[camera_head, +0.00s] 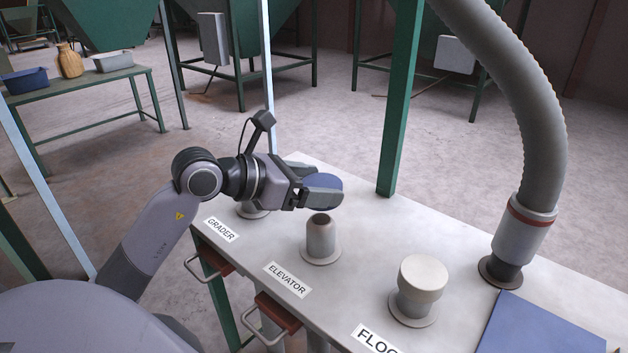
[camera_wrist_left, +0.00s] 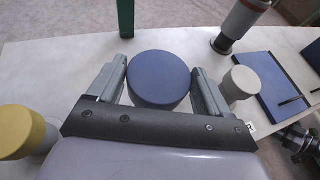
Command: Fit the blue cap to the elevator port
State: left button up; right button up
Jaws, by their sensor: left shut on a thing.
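My left gripper (camera_head: 324,188) is shut on the blue cap (camera_head: 323,181), a round flat-topped disc, and holds it in the air. In the left wrist view the cap (camera_wrist_left: 160,80) sits between both fingers. The elevator port (camera_head: 320,238) is a short grey upright pipe on a round flange, behind the ELEVATOR label (camera_head: 288,280). Its top is uncovered, and the cap is above it and slightly behind it in the head view, apart from it. In the left wrist view the port is hidden. Dark parts at that view's right edge may be my right arm; its fingers are not clear.
The floor port has a cream cap (camera_head: 424,274). A grey hose (camera_head: 520,240) stands on a port at the right, near a blue board (camera_head: 540,325). A yellow cap (camera_wrist_left: 18,130) is at the left in the left wrist view.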

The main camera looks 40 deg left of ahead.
aim_at(313, 222)
pick_arm(q)
jog(key=shift+f+b, duration=0.4)
jog(key=shift+f, duration=0.7)
jog(key=shift+f+b, duration=2.05)
jog(key=shift+b, duration=0.05)
jog(key=o, duration=0.9)
jog(key=shift+o, duration=0.2)
jog(key=v, duration=0.7)
jog(key=shift+s, duration=0.1)
